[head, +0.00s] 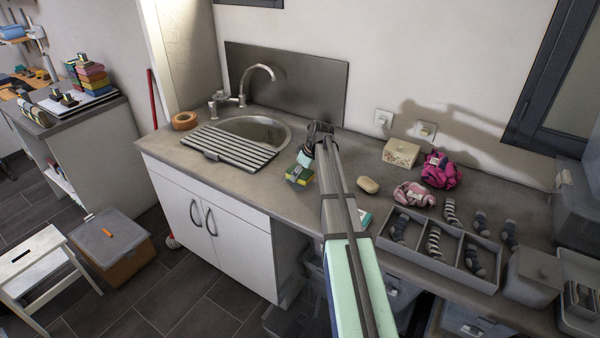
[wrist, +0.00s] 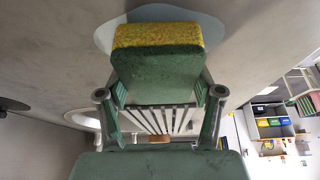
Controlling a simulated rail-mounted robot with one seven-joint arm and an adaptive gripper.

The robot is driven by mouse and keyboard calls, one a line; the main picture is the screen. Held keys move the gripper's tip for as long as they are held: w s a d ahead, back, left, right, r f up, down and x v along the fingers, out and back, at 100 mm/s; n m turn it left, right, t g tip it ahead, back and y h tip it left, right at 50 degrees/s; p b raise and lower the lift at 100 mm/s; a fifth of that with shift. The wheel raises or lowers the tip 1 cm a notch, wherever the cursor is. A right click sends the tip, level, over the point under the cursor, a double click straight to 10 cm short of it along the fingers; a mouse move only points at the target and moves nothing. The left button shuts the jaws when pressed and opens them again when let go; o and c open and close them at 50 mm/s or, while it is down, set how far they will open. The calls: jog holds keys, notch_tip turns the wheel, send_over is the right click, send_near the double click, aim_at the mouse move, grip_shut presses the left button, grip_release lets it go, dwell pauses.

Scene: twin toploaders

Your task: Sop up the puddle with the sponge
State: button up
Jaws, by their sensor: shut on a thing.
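The sponge (wrist: 158,52), green with a yellow face, is clamped between the two fingers of my gripper (wrist: 160,98) in the wrist view. In the head view the sponge (head: 298,176) shows beneath my gripper (head: 304,162), over the counter right of the sink. The puddle (wrist: 198,22) is a pale blue-grey patch on the counter in the wrist view, partly covered by the sponge's yellow end. I cannot tell whether the sponge touches it. In the head view I cannot make out the puddle.
The ribbed drying rack (head: 228,148) lies across the sink (head: 262,130) to the left. A divided sock tray (head: 416,255) stands near the front edge.

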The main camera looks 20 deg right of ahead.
aim_at(307, 181)
jog(key=shift+f+b, duration=0.4)
jog(key=shift+f, duration=0.25)
dwell(0.4)
jog(key=shift+s+a, duration=0.45)
jog(key=shift+a, duration=0.25)
jog(key=shift+s+a, duration=0.45)
jog(key=shift+a, duration=0.3)
jog(key=shift+s+a, duration=0.45)
jog(key=shift+a, duration=0.25)
jog(key=shift+d, duration=0.15)
jog(key=shift+s+d+b, duration=0.1)
jog(key=shift+s+d, duration=0.3)
jog(key=shift+d, duration=0.3)
jog(key=shift+s+d+b, duration=0.1)
jog(key=shift+s+d, duration=0.25)
jog(key=shift+d, duration=0.4)
jog(key=shift+s+d+b, duration=0.1)
jog(key=shift+s+d, duration=0.3)
jog(key=shift+d, duration=0.3)
jog(key=shift+w+a, duration=0.2)
jog(key=shift+w, duration=2.35)
